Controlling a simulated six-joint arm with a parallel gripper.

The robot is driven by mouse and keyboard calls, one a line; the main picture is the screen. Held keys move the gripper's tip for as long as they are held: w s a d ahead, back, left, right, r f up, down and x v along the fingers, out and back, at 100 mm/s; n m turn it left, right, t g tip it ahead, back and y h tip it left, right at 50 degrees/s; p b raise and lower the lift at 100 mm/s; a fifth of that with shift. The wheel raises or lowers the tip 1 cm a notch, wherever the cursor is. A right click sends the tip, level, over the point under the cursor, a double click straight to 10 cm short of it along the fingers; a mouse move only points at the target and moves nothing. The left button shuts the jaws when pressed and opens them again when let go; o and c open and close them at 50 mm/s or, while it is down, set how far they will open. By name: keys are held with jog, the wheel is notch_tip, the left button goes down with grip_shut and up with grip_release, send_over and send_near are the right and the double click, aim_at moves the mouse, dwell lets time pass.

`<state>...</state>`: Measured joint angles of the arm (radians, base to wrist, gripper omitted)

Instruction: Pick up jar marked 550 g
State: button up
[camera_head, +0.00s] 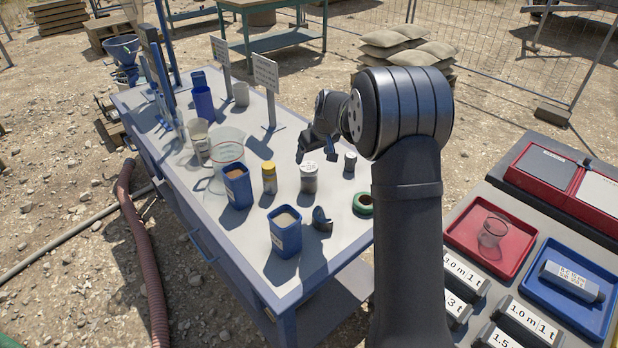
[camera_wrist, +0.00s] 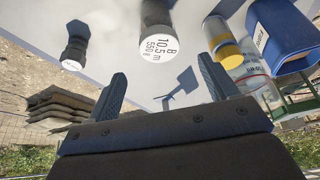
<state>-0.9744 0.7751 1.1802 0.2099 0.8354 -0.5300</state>
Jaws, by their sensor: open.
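The jar marked 550 g (camera_wrist: 156,28) shows in the wrist view with a white lid reading "B 10.5 m 550 g". In the head view it is the white-lidded grey jar (camera_head: 309,180) standing upright on the bench. My gripper (camera_head: 317,157) is open and empty, above and just behind that jar. In the wrist view the fingers of my gripper (camera_wrist: 162,68) are spread, and the jar's lid shows beyond them, between their tips. The fingers do not touch it.
A yellow-lidded jar (camera_head: 269,178) stands left of the marked jar, and a smaller jar (camera_head: 350,162) stands to its right. Blue containers (camera_head: 237,187) (camera_head: 286,232), a green ring (camera_head: 363,203) and a clear beaker (camera_head: 227,148) share the bench. Sign stands (camera_head: 266,75) rise behind.

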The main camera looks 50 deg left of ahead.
aim_at(309, 166)
jog(key=x, duration=1)
jog(key=shift+f, duration=0.15)
jog(key=shift+c, duration=0.5)
jog(key=shift+a, duration=0.1)
jog(key=c, duration=1.4)
